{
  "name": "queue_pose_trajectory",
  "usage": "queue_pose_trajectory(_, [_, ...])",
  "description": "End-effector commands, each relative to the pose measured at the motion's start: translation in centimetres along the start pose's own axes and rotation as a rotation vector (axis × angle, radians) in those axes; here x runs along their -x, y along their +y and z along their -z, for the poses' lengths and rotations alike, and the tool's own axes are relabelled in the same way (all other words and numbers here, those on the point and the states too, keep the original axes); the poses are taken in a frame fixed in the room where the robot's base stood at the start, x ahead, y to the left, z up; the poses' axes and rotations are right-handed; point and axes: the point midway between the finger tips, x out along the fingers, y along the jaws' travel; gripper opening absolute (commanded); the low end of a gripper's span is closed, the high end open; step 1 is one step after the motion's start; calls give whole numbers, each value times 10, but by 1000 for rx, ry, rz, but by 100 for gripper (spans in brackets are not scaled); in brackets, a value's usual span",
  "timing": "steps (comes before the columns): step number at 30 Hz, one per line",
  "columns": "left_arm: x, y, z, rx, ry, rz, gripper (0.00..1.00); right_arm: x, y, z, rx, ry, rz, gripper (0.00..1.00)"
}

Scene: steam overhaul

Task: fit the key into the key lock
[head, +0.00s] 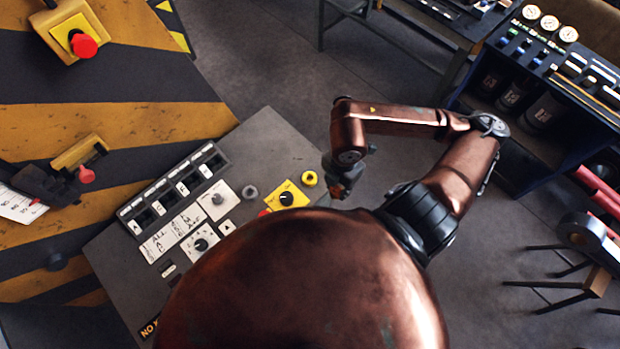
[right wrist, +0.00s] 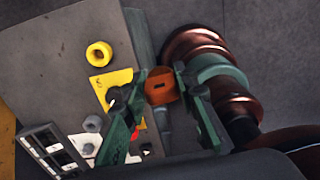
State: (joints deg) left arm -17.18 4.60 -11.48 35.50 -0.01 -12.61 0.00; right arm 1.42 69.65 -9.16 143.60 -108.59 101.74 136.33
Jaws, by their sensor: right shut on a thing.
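My right gripper (head: 343,188) hangs just right of the grey control panel's edge. In the right wrist view its green fingers (right wrist: 160,80) are shut on an orange piece with a dark slot, which I take to be the key (right wrist: 160,87). The fingers hide part of it, and its shaft is not clear. A yellow plate with a dark round centre, seemingly the key lock (head: 287,198), lies on the panel left of the gripper. It also shows in the right wrist view (right wrist: 101,83), partly behind a finger. Key and plate look apart. My left gripper is not in view.
The grey panel (head: 268,140) carries a yellow ring (head: 309,178), a grey ring (head: 250,192), white dial plates (head: 218,200) and a row of switches (head: 178,190). A striped board (head: 120,75) with a red button (head: 84,46) stands left.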

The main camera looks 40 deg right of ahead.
Motion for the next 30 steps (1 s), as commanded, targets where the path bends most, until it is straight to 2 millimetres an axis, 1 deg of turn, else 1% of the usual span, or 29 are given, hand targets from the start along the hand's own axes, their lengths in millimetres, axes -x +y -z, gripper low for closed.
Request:
queue_pose_trajectory(2, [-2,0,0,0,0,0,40,-1,1,-1,-35,0,0,0])
queue_pose_trajectory(3, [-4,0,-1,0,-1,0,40,-4,4,-2,-45,0,-2,0])
queue_pose_trajectory(5, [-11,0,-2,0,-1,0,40,-9,13,-3,-52,1,-4,0])
queue_pose_trajectory(6, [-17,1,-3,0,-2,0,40,-14,21,-5,-52,1,-5,0])
queue_pose_trajectory(8, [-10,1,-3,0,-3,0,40,-15,34,-7,-54,4,0,0])
queue_pose_trajectory(14, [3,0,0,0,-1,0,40,-34,80,-16,-52,3,0,0])
queue_pose_trajectory(15, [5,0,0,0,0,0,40,-38,89,-18,-52,2,1,0])
queue_pose_trajectory(18, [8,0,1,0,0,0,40,-60,103,-22,-50,2,4,0])
queue_pose_trajectory(20, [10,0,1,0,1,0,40,-69,112,-23,-50,3,1,0])
queue_pose_trajectory(24, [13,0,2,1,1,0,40,-86,125,-26,-48,2,0,0])
queue_pose_trajectory(30, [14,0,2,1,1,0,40,-97,132,-28,-48,1,1,0])
